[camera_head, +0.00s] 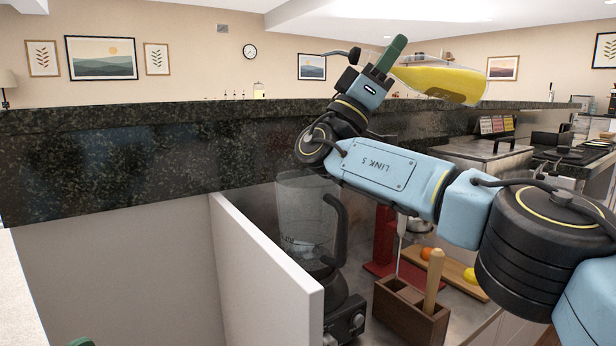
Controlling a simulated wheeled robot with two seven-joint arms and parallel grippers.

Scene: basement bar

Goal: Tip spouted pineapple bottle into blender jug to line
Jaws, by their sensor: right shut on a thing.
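My right gripper (388,58) has green fingers and is raised above the dark stone ledge. It is shut on the pineapple bottle (440,82), a clear bottle with yellow liquid. No liquid or fill line can be made out in the jug. A small green tip (82,342) at the bottom left edge may belong to my left gripper.
The dark stone ledge (150,160) runs across behind the jug. A white panel (265,265) stands just left of it. Right of the jug are a wooden caddy (408,312), a red stand (384,240) and a board with fruit (450,272).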

